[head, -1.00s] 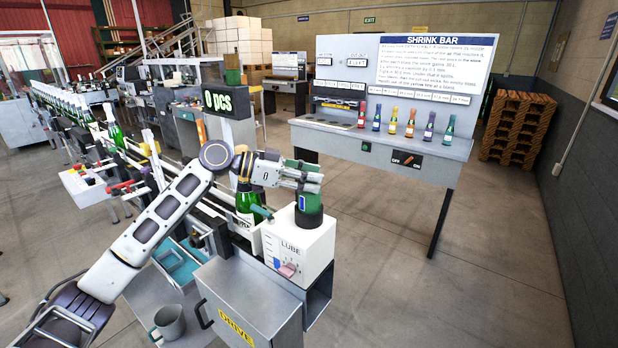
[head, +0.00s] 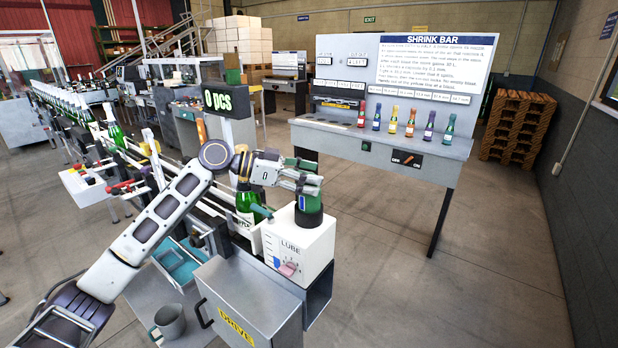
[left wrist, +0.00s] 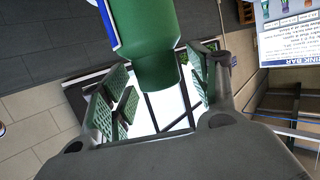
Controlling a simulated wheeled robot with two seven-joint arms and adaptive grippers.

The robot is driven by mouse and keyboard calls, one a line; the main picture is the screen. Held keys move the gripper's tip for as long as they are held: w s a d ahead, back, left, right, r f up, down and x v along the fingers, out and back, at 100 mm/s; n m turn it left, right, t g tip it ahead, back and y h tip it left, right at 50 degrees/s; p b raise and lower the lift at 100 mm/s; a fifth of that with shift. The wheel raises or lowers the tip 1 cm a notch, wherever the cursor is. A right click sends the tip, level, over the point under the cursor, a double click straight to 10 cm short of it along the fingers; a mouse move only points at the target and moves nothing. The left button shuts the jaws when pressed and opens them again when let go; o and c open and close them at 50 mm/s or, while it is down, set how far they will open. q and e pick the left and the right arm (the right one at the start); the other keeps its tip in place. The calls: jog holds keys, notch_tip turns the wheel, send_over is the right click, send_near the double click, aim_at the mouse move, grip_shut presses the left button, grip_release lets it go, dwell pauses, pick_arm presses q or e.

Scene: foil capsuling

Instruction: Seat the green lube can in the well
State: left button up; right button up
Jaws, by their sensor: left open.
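The green lube can (head: 310,203), with a blue and white label, stands upright on top of the white LUBE box (head: 316,244). A dark ring shows around its lower end at the box top; how deep it sits in the well is hidden. My left gripper (head: 312,181) is open, with its fingers around the can's upper part. In the left wrist view, the can (left wrist: 146,30) reaches in between the two spread finger pads (left wrist: 160,95), with a gap at least on the left side. My right gripper is not in view.
A green bottle (head: 246,203) stands just left of the LUBE box, close to my left wrist. A grey DRIVE cabinet (head: 250,290) is below, with a grey mug (head: 170,322) beside it.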

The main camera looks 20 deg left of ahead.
pick_arm(q)
jog(key=v, duration=1.2)
dwell(1.1)
